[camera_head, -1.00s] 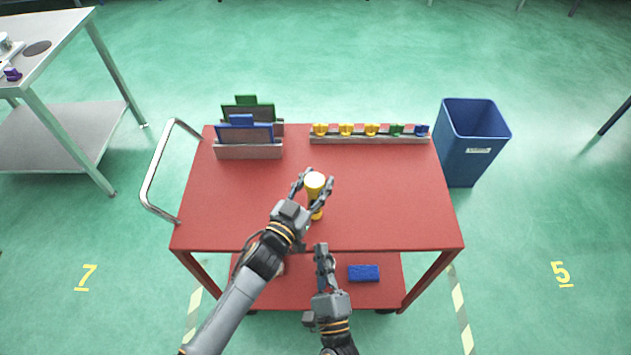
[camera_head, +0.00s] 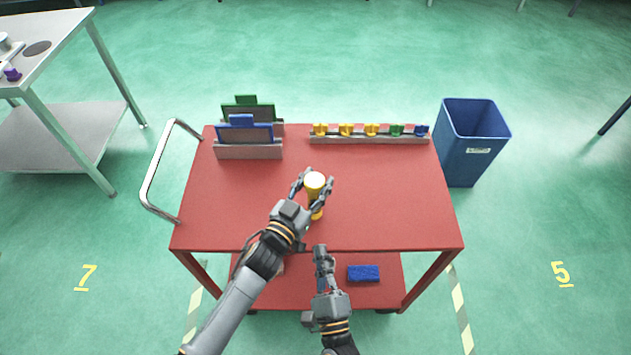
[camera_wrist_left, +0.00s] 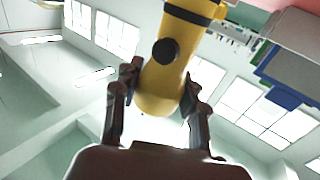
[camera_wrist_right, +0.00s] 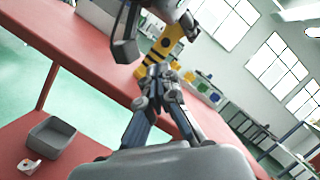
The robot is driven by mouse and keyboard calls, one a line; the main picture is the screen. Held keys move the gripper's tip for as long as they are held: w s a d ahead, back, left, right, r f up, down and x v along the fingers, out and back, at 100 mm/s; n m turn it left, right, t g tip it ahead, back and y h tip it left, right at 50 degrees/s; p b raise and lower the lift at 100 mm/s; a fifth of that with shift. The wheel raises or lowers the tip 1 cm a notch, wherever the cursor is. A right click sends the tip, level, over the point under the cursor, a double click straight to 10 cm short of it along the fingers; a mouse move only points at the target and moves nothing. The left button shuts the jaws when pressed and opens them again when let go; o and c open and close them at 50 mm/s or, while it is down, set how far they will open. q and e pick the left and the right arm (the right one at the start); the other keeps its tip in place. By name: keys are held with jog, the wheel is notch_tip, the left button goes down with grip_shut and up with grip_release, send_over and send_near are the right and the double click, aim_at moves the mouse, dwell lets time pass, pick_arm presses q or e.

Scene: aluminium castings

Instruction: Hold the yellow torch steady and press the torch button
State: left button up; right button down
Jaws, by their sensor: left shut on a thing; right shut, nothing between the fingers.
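The yellow torch (camera_head: 316,201) is roughly upright over the front middle of the red cart top; I cannot tell if its base touches the cart. My left gripper (camera_head: 315,182) is shut around its upper part. In the left wrist view, the torch (camera_wrist_left: 182,70) lies between the two fingers, with its round black button (camera_wrist_left: 165,51) facing the camera. My right gripper (camera_head: 321,249) is shut and empty at the cart's front edge, below the torch in the head view. In the right wrist view, its fingertips (camera_wrist_right: 157,78) appear in front of the black-banded torch (camera_wrist_right: 172,40); the button is not visible there.
The red cart (camera_head: 400,205) has clear top space right of the torch. Two panels, green (camera_head: 246,101) and blue (camera_head: 243,133), stand at back left. A rack (camera_head: 370,139) with several coloured pieces is at the back. A blue sponge (camera_head: 363,273) lies on the lower shelf. A blue bin (camera_head: 474,150) stands right.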

jog(key=s+a+n+g+y, duration=0.2)
jog(key=a+n+g+y, duration=0.5)
jog(key=n, duration=1.1)
jog(key=w+d+r+n+g+h, duration=0.1)
jog(key=d+r+n+g+h, duration=0.25)
jog(key=d+n, duration=0.4)
jog(key=shift+n, duration=0.85)
jog(key=shift+w+a+r, duration=0.1)
jog(key=shift+w+r, duration=0.05)
jog(key=shift+w, duration=1.35)
jog(key=shift+w+a+r, duration=0.1)
jog(key=shift+w+a, duration=0.05)
jog(key=shift+w, duration=1.3)
jog(key=shift+w+a+r, duration=0.1)
jog(key=shift+w+r, duration=0.05)
jog(key=shift+w, duration=1.35)
